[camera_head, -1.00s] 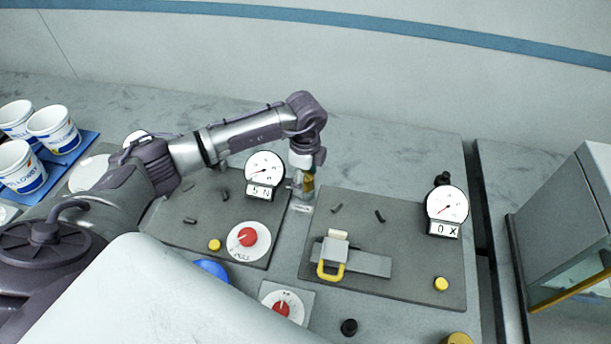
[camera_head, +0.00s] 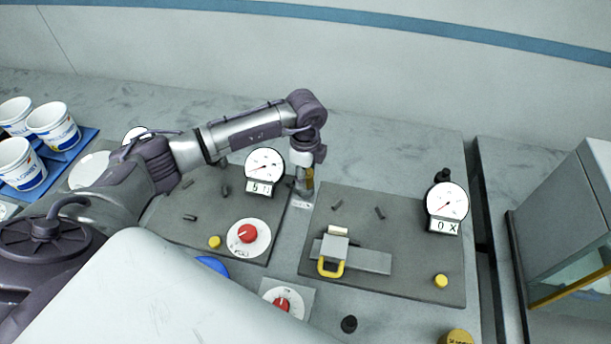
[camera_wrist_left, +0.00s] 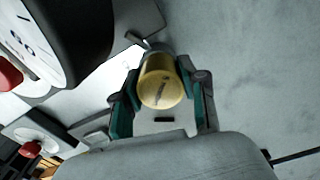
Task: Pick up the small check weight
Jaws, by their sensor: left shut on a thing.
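The check weight is a small brass-coloured cylinder with dark lettering on its top; it shows in the left wrist view (camera_wrist_left: 161,82) between the two teal-lined fingers. In the head view it is a small yellowish patch (camera_head: 309,184) at the end of my left arm. My left gripper (camera_wrist_left: 163,95) is shut on it. In the head view the gripper (camera_head: 304,186) points down by the gap between the two grey panels, and its fingers are small and partly hidden. I cannot tell whether the weight touches the surface. My right gripper is not in view.
A dial gauge (camera_head: 264,165) stands just left of the gripper, another (camera_head: 446,203) at the right. A yellow-handled latch (camera_head: 331,268) and red knobs (camera_head: 247,233) sit in front. A larger brass cylinder (camera_head: 458,338) is at the bottom edge. White tubs (camera_head: 53,126) stand far left.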

